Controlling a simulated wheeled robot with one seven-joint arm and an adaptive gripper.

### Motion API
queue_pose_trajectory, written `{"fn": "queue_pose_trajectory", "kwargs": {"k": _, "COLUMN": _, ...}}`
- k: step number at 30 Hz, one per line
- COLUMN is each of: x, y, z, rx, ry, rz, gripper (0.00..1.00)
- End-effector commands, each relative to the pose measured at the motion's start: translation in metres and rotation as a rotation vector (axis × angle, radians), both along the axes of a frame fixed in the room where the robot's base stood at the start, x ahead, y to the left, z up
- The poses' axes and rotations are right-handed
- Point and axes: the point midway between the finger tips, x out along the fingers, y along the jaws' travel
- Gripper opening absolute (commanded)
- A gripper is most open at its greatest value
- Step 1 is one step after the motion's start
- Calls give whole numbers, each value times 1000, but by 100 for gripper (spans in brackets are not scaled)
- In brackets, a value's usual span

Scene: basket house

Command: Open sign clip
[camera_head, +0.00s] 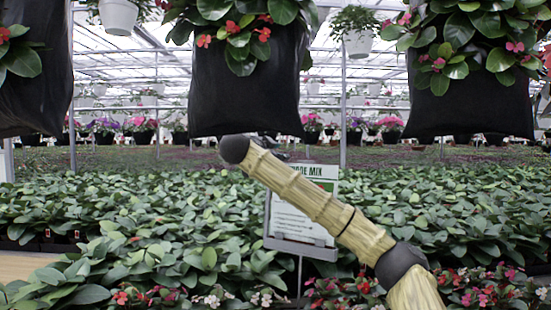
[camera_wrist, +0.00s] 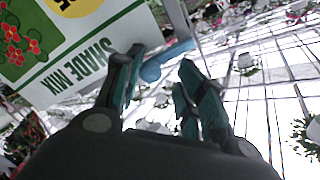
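The sign, lettered "SHADE MIX" (camera_wrist: 85,70), fills the upper left of the wrist view, tilted by the camera's angle. In the head view the sign (camera_head: 290,222) stands on a thin stake among the plants, partly behind my arm. A blue piece (camera_wrist: 167,58), apparently the sign clip, sits at the sign's edge in the wrist view. My gripper (camera_wrist: 160,77) is open, with its two dark and teal fingertips apart. The blue piece shows between and just beyond the fingertips; I cannot tell whether they touch it. My gripper is mostly hidden behind my arm in the head view.
Black hanging bags with leafy flowers, such as the middle one (camera_head: 245,90), hang above and near my arm. Dense low plants (camera_head: 130,215) surround the sign's stake. White hanging pots (camera_head: 118,15) are higher up.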

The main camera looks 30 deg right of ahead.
Motion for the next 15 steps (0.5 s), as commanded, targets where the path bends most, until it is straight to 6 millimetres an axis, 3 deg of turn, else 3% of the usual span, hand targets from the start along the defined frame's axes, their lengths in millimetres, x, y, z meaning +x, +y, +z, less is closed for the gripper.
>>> {"fn": "queue_pose_trajectory", "kwargs": {"k": 5, "x": 6, "y": 4, "z": 7, "rx": 0, "ry": -1, "rz": 4, "gripper": 38}}
{"fn": "queue_pose_trajectory", "kwargs": {"k": 15, "x": 3, "y": 4, "z": 2, "rx": -1, "ry": 1, "rz": 5, "gripper": 38}}
